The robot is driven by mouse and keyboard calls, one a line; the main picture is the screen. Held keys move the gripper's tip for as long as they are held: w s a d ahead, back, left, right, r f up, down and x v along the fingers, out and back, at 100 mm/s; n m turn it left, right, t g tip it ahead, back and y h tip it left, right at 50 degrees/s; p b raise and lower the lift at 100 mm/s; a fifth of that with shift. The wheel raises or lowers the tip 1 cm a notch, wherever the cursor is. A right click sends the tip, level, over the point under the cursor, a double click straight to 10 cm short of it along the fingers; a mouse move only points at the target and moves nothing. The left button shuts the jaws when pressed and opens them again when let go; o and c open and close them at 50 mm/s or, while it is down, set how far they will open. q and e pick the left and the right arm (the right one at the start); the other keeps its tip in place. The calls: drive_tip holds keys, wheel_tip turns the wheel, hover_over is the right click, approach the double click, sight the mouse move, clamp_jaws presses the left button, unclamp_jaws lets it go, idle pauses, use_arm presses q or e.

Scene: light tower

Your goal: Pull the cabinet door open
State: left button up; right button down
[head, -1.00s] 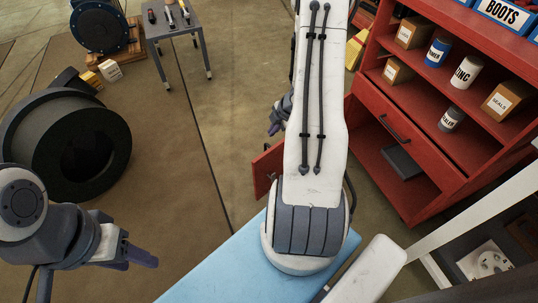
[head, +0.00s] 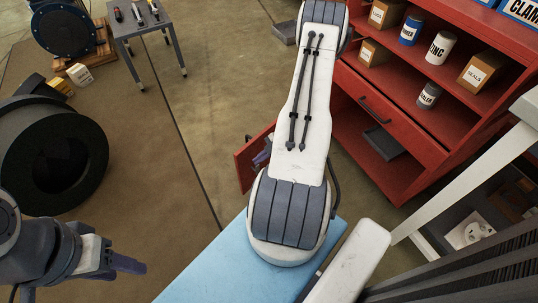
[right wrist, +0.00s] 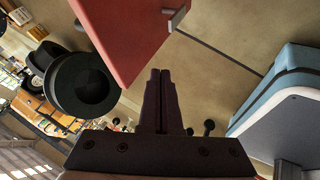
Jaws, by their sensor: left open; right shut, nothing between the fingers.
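The red cabinet (head: 410,170) stands at the right in the head view. Its door (head: 246,168) stands swung out from the lower compartment, partly hidden behind my right arm. In the right wrist view the door (right wrist: 125,35) is a red panel at upper left, with a grey handle (right wrist: 177,17) near its edge. My right gripper (right wrist: 160,72) is shut and empty, its fingertips beside the panel's edge, apart from the handle. In the head view it shows small against the door; I cannot tell whether it touches. My left gripper (head: 135,264) is open and empty at lower left, far from the door.
A blue-topped surface (head: 210,275) lies in front of me. A black ring (head: 55,150) and a small grey table (head: 140,25) stand at left. The cabinet has a closed drawer (head: 385,115) and a dark box (head: 383,143) below. Floor left of the door is clear.

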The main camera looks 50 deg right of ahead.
sight(243, 158)
use_arm(q)
drive_tip(key=shift+f, duration=0.5)
use_arm(e)
drive_tip(key=w, duration=0.4)
drive_tip(key=shift+d+r, duration=0.1)
